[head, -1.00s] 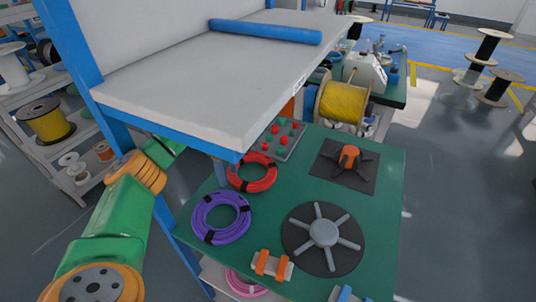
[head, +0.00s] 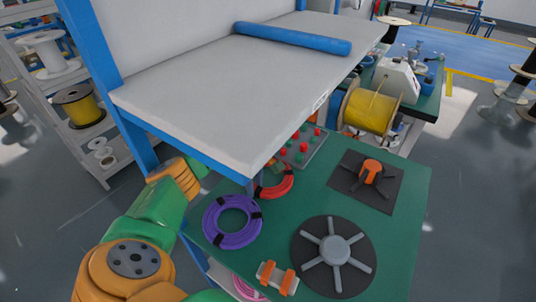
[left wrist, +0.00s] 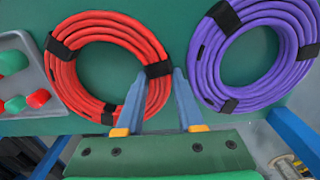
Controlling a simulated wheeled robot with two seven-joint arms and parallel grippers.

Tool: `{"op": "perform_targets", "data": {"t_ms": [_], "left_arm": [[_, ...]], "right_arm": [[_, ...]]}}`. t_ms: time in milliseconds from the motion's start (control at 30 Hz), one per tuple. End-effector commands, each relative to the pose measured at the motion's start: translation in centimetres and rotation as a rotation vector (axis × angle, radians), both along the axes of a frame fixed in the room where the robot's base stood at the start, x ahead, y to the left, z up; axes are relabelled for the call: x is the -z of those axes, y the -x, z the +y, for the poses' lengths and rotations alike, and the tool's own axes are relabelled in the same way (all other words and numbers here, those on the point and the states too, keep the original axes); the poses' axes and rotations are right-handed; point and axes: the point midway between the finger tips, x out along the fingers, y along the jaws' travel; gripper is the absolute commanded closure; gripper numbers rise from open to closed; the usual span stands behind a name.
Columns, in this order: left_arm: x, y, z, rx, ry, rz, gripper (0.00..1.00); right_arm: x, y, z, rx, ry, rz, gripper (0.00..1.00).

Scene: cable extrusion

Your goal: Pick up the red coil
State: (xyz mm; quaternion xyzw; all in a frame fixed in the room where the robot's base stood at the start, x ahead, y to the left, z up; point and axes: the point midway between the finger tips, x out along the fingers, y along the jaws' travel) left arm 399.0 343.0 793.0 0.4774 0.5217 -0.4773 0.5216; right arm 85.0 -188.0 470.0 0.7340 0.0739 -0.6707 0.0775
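The red coil (head: 284,187), bound with black bands, lies on the green tabletop (head: 310,200), partly hidden by the grey shelf in the head view. In the left wrist view the red coil (left wrist: 72,75) is at left and the purple coil (left wrist: 205,72) is at right. My left gripper (left wrist: 157,98) is open and empty. Its left finger overlaps the red coil's right edge, and its right finger is beside the purple coil. I cannot tell whether either finger touches. In the head view the shelf hides my left gripper. My right gripper is not in view.
The grey shelf (head: 230,90) with its blue frame overhangs the near left of the table. The purple coil (head: 232,222) lies close to the red one. A button panel (head: 302,146) stands behind it. A spoked disc (head: 335,250) and an orange-hubbed fixture (head: 371,171) sit at right.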

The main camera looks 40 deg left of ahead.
Motion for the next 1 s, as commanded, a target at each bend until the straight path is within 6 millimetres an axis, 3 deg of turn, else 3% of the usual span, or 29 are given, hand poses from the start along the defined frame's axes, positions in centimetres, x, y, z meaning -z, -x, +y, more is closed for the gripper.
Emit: {"op": "perform_targets", "data": {"t_ms": [33, 100, 533, 800, 1000], "left_arm": [[0.0, 0.0, 0.0, 0.0, 0.0, 0.0, 0.81], [0.0, 0.0, 0.0, 0.0, 0.0, 0.0, 1.0], [-0.4, 0.0, 0.0, 0.0, -0.001, -0.001, 1.0], [-3.7, -0.1, 0.0, 0.0, -0.001, -0.005, 1.0], [-3.3, -0.6, -4.4, 0.006, 0.001, -0.003, 1.0]], "right_arm": [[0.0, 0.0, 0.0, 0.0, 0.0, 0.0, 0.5], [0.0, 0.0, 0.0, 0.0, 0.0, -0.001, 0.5], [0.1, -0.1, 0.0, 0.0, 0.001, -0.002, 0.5], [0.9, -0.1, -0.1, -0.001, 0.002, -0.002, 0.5], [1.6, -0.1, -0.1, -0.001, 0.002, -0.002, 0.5]]}}
